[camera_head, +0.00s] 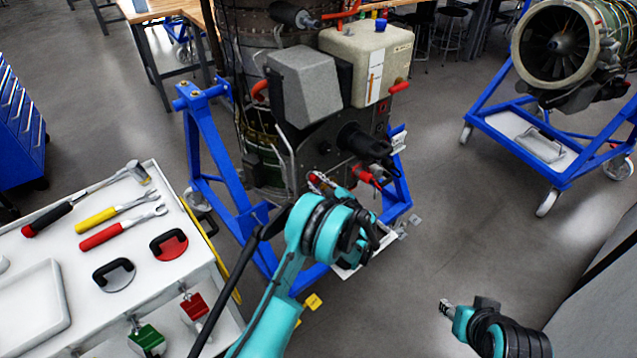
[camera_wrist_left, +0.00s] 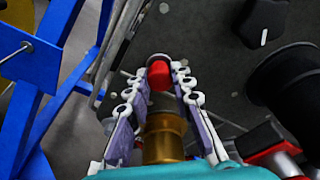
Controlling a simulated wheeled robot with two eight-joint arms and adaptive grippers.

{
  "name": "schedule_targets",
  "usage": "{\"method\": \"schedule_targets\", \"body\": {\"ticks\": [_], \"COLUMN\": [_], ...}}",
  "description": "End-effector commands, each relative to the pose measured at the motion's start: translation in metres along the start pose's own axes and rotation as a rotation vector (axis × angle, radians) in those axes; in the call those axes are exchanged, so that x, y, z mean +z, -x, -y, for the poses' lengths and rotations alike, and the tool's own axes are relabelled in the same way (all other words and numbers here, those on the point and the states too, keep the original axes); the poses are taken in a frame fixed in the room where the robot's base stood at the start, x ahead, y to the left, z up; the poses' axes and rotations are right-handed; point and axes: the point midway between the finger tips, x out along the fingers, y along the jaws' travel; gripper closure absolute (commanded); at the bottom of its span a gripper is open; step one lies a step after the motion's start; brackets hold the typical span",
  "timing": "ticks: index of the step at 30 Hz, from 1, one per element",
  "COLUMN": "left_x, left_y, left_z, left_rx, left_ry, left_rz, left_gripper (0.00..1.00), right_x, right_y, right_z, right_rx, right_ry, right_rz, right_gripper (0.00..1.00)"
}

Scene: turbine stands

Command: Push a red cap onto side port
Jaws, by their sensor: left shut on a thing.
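The red cap (camera_wrist_left: 160,75) sits between the fingertips of my left gripper (camera_wrist_left: 163,84) in the left wrist view. The linked fingers press on it from both sides. A brass cylindrical fitting (camera_wrist_left: 163,138) shows between the same fingers, nearer the camera; I cannot tell whether the cap touches it. In the head view my left gripper (camera_head: 322,182) is at the lower side of the engine (camera_head: 335,150), partly hidden by my wrist. I cannot make out the side port for certain. My right gripper (camera_head: 447,308) is low at the right, away from the engine, its fingers too small to judge.
A blue stand (camera_head: 226,155) surrounds the engine. A dark cylinder (camera_head: 362,142) and a red-and-silver fitting (camera_wrist_left: 268,145) project near my left gripper. A white tool cart (camera_head: 60,225) stands at the left. A second engine (camera_head: 560,45) is at the right; the floor between is clear.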

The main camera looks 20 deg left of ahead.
Motion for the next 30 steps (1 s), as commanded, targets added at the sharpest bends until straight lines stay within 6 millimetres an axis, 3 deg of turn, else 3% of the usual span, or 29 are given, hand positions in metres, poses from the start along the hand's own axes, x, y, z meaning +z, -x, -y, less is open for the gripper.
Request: {"method": "schedule_targets", "body": {"ticks": [6,7,9,15,17,30], "left_x": [0.004,0.004,0.004,0.003,0.002,0.001], "left_y": [-0.005,-0.005,-0.005,-0.003,-0.003,0.008], "left_z": [0.003,0.003,0.003,0.002,0.002,0.002], "left_rx": [-0.005,-0.005,-0.004,-0.003,-0.003,-0.003], "left_ry": [-0.004,-0.004,-0.003,-0.002,-0.002,-0.002], "left_rz": [0.008,0.008,0.007,0.005,0.005,0.002], "left_gripper": [1.0,0.7,0.54,0.54,0.47,0.47], "right_x": [0.0,0.0,0.0,0.0,0.0,0.0], "right_y": [0.001,0.001,0.001,0.0,0.0,0.0], "right_z": [0.0,0.0,0.0,0.0,0.0,0.0], "right_rx": [0.0,0.0,0.0,0.0,0.0,0.0], "right_ry": [0.0,0.0,0.0,0.0,0.0,0.0], "right_rz": [0.0,0.0,0.0,0.0,0.0,0.0], "right_gripper": [0.6,0.6,0.6,0.6,0.6,0.6]}}
